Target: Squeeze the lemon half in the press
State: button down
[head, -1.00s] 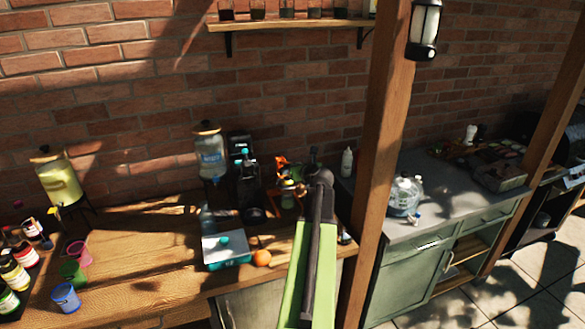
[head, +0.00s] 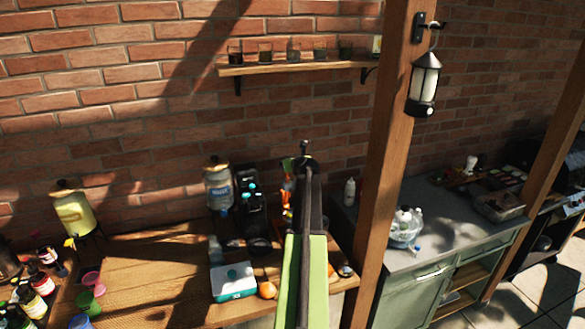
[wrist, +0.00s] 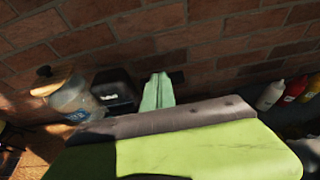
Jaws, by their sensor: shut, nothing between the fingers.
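My gripper (head: 303,158) is raised at the end of my arm, in front of the brick wall and above the back of the wooden table. In the wrist view its pale green fingers (wrist: 158,92) are together, with nothing seen between them. I cannot make out the lemon half or the press in either view. My arm covers part of the table's right end, where small orange items (head: 286,192) partly show beside it.
An orange fruit (head: 267,290) and a white-and-teal box (head: 233,281) are at the wooden table's (head: 150,272) front right. A water dispenser (head: 219,188) stands behind. A wooden post (head: 385,180) rises right of my arm. A shelf (head: 300,67) is on the wall above.

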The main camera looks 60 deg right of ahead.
jog(key=shift+w+d+r, duration=0.2)
jog(key=shift+w+d, duration=0.3)
jog(key=shift+w, duration=0.05)
jog(key=shift+w+d+r, duration=0.2)
jog(key=shift+w+d, duration=0.25)
jog(key=shift+w, duration=0.05)
jog(key=shift+w+d, duration=0.2)
jog(key=shift+a, duration=0.1)
jog(key=p+v, duration=0.4)
jog(key=v, duration=0.8)
jog(key=shift+p, duration=0.4)
